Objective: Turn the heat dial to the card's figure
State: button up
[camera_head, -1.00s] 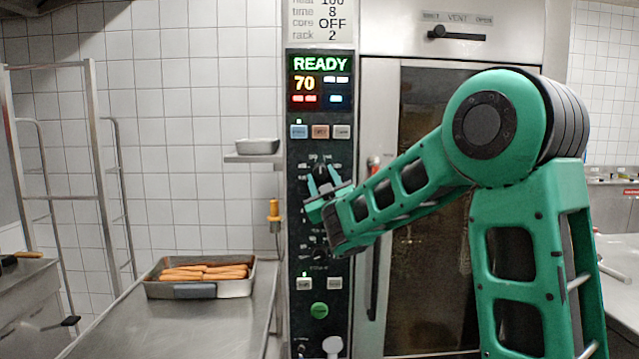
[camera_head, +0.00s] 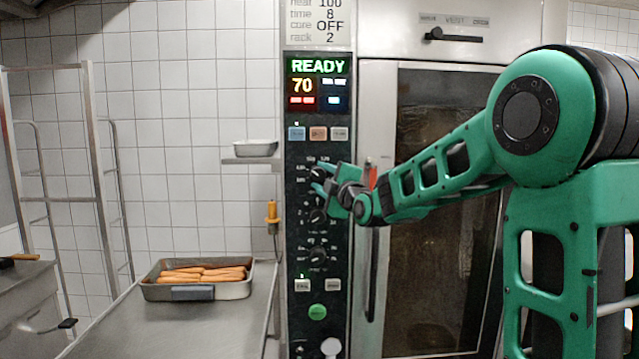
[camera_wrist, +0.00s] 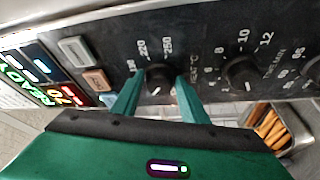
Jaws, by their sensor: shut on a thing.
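The heat dial (camera_head: 317,172) is the top black knob on the oven's dark control panel. The display (camera_head: 318,84) shows READY and 70.
Two more dials, the time dial (camera_wrist: 241,74) and a lower one (camera_head: 317,256), sit below the heat dial. The oven door (camera_head: 430,200) is right of the panel. A pan of sausages (camera_head: 200,280) stands on the steel counter at left. An orange-handled probe (camera_head: 272,217) hangs beside the panel.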

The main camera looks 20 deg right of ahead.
jog(key=n+g, duration=0.1)
jog(key=n, duration=0.2)
jog(key=n+g, duration=0.1)
jog(key=n, duration=0.2)
jog(key=shift+a+r, duration=0.1)
jog(key=shift+a, duration=0.1)
jog(key=n+g, duration=0.1)
jog(key=n, duration=0.1)
jog(key=n+g+h, duration=0.1)
jog(key=n, duration=0.1)
jog(key=shift+a+r+n+h, duration=0.1)
jog(key=shift+n+h, duration=0.2)
jog(key=shift+g, duration=0.3)
jog(key=o, duration=0.9)
jog(key=shift+w+a, duration=0.1)
jog(key=shift+r, duration=0.1)
